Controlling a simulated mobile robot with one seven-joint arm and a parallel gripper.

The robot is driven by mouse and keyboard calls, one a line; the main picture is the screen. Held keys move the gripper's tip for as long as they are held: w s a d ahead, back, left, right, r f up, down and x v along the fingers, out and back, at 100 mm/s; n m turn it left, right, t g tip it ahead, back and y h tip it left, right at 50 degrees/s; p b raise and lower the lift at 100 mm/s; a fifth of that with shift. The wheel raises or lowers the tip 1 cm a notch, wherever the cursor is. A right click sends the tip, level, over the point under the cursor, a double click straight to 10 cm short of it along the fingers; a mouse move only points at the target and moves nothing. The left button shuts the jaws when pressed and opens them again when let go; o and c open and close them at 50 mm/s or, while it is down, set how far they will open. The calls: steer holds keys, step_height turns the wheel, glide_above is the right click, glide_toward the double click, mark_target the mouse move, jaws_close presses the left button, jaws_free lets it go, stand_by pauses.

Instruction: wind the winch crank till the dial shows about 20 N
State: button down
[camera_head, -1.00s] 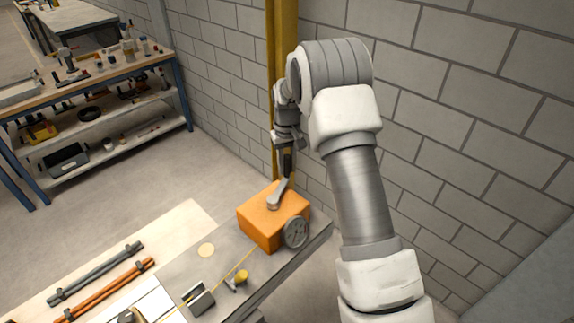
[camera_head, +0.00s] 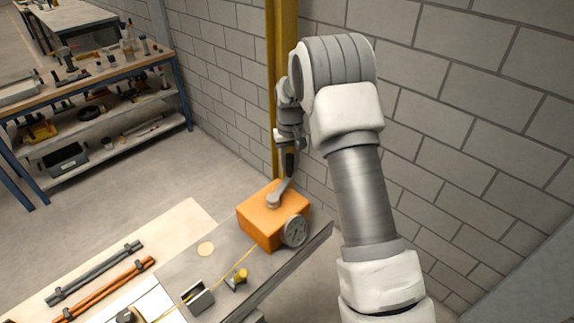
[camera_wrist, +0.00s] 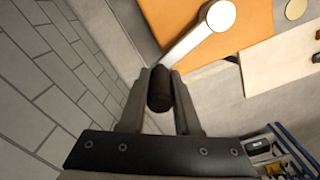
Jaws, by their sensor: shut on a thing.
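The orange winch box (camera_head: 262,226) stands on the grey bench plate. Its pale crank arm (camera_head: 281,192) lies across the top and reaches toward the back, away from the hub (camera_head: 272,201). The round grey dial (camera_head: 295,231) is on the box's front right side; its reading is too small to make out. My gripper (camera_head: 288,163) is at the crank's outer end. In the wrist view my gripper (camera_wrist: 160,92) is shut on the black crank handle (camera_wrist: 159,88), with a finger on each side. The crank arm (camera_wrist: 195,43) runs from there up to the hub over the orange box.
A yellow line (camera_head: 237,266) runs from the box along the plate, past a small yellow knob (camera_head: 238,277) and a metal block (camera_head: 197,298). A yellow post (camera_head: 281,60) and a block wall (camera_head: 460,110) stand close behind. A shelf bench (camera_head: 90,95) is far left.

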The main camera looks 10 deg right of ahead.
steer(key=s+d+m+b, duration=0.1)
steer(key=m, duration=0.1)
steer(key=s+d+m, duration=0.1)
steer(key=m, duration=0.1)
steer(key=shift+s+d+b, duration=0.15)
steer(key=shift+s+b, duration=0.2)
steer(key=c, duration=0.6)
jaws_free()
step_height(320, 180, up, 18)
steer(key=shift+f+b, duration=0.25)
steer(key=shift+b, duration=0.15)
steer(key=shift+s, duration=0.1)
